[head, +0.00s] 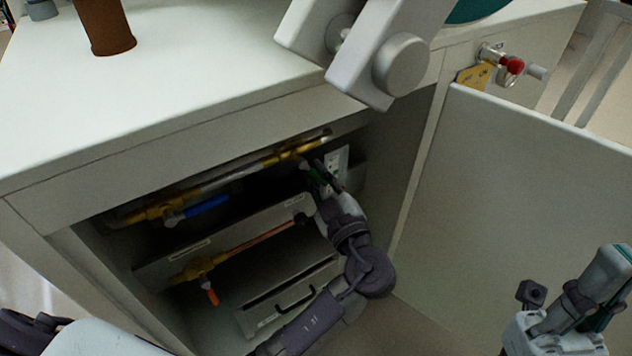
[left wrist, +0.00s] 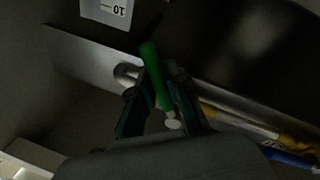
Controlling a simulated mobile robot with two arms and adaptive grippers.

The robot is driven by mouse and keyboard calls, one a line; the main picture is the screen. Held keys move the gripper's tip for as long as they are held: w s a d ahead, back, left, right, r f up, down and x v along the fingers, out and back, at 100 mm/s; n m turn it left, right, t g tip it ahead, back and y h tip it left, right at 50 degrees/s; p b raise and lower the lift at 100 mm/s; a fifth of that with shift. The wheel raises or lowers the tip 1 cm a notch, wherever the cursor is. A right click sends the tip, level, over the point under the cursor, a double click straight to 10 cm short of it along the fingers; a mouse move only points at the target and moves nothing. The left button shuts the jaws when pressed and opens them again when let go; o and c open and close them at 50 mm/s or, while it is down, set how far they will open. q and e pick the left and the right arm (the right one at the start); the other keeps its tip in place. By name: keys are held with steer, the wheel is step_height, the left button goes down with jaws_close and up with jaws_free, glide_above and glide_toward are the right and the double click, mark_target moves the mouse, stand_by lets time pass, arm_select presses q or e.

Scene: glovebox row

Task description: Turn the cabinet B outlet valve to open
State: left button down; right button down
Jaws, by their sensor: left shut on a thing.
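A green lever handle (left wrist: 153,70) is between the fingers of my left gripper (left wrist: 158,98) in the left wrist view, and the gripper is shut on it. The handle slants steeply across the line of the pipe behind it. In the head view my left gripper (head: 325,182) reaches into the open cabinet at the right end of the upper brass pipe (head: 230,180). It hides most of the green handle and its valve body. I cannot read a label naming the valve. At the lower right a grey-teal part seems to be my right gripper (head: 590,295); its jaws are unclear.
A blue handle (head: 206,206) lies along the upper pipe; an orange handle (head: 212,296) hangs from the lower valve. A drawer with a black pull (head: 295,296) is below. The cabinet door (head: 510,190) stands open at right. A red-knobbed fitting (head: 513,65) sits outside.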

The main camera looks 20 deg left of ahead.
arm_select(q)
steer(key=shift+r, duration=0.1)
stand_by(0.5)
steer(key=c, duration=1.2)
jaws_free()
steer(key=shift+o, duration=0.2)
steer(key=v, duration=0.7)
steer(key=shift+d, duration=0.25)
steer(key=shift+s, duration=0.15)
